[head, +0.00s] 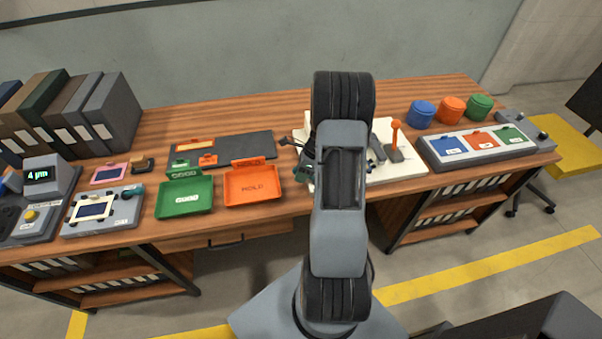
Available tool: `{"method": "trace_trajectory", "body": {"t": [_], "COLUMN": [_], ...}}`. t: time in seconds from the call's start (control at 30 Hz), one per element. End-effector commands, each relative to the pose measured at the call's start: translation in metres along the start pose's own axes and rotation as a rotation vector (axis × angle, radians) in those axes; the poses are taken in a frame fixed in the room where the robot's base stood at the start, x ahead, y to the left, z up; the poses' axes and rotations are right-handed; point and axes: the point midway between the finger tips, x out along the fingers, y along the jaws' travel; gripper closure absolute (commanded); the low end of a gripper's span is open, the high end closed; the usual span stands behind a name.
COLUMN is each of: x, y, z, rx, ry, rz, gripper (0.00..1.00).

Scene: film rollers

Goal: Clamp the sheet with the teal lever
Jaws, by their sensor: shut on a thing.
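A cream board (407,171) lies on the bench, with my arm across its middle. An orange-knobbed lever (396,137) stands upright on a small grey block at its right. A small teal end, which looks like the teal lever (301,174), shows at the board's left edge, close to my gripper (304,159). My gripper is low over the board's left side, mostly behind my arm, and appears shut on that lever. The fingertips are hidden. I cannot make out the sheet apart from the pale board, nor whether it is clamped.
A green tray (185,211) and an orange tray (252,200) stand left of the board. A dark mat (246,145) lies behind them. A three-colour panel (466,157) and several coloured jars (451,109) are at the right. Grey instruments and binders (108,112) fill the left end.

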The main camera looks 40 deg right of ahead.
Motion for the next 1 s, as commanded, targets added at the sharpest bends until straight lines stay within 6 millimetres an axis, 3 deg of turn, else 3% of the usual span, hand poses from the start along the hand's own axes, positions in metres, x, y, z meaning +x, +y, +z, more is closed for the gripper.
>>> {"method": "trace_trajectory", "body": {"t": [0.1,0.53,1.0], "x": [0.0,-0.002,-0.009], "y": [0.0,-0.003,-0.024], "z": [0.0,0.0,-0.005], "rx": [0.0,0.06,0.425], "ry": [0.0,-0.012,-0.084], "rz": [0.001,-0.024,-0.175], "gripper": [1.0,1.0,1.0]}}
